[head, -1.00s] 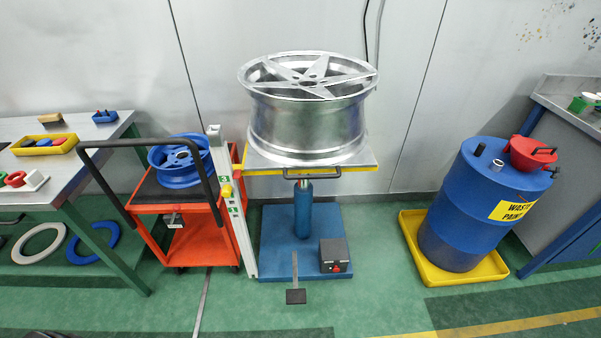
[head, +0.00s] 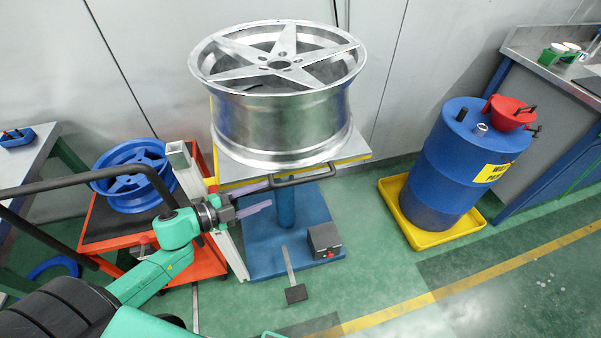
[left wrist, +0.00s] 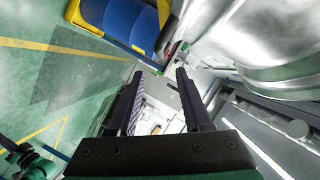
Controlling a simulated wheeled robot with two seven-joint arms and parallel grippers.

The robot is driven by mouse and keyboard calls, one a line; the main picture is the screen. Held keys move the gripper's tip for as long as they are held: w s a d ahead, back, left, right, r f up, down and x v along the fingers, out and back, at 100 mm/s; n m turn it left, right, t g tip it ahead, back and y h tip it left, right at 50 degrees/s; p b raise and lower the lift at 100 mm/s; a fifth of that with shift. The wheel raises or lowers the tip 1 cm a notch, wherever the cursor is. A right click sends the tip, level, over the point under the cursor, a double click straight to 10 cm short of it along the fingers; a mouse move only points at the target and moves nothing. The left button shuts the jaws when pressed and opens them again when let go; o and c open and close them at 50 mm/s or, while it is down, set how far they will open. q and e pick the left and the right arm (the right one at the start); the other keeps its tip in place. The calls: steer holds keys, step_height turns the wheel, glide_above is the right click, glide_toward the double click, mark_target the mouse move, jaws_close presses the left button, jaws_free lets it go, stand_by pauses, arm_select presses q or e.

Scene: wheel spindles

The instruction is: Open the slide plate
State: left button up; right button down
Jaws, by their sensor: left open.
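The slide plate (head: 352,153) is a flat grey plate with a yellow edge, on a blue pedestal stand. A large silver wheel (head: 285,125) rests on it. A dark bar handle (head: 303,179) runs along the plate's front edge. My left gripper (head: 269,195) is open, at the left end of the handle. Its purple fingers lie one above the other, pointing right. I cannot tell whether they touch the handle. In the left wrist view the open fingers (left wrist: 160,85) have nothing visible between them, and the wheel (left wrist: 275,35) is at upper right. My right gripper is not in view.
A red cart (head: 100,220) with a black push bar and a blue wheel (head: 133,178) stands left, close to my left arm. A pale upright post (head: 228,255) is beside the stand. A blue barrel (head: 455,170) in a yellow tray stands right. The floor between is clear.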

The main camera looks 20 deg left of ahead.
mark_target(294, 183)
arm_select(q)
steer(key=x, duration=1.2)
steer(key=shift+w+d+f, duration=0.1)
steer(key=shift+w+d, duration=0.2)
steer(key=shift+d, duration=0.1)
jaws_close()
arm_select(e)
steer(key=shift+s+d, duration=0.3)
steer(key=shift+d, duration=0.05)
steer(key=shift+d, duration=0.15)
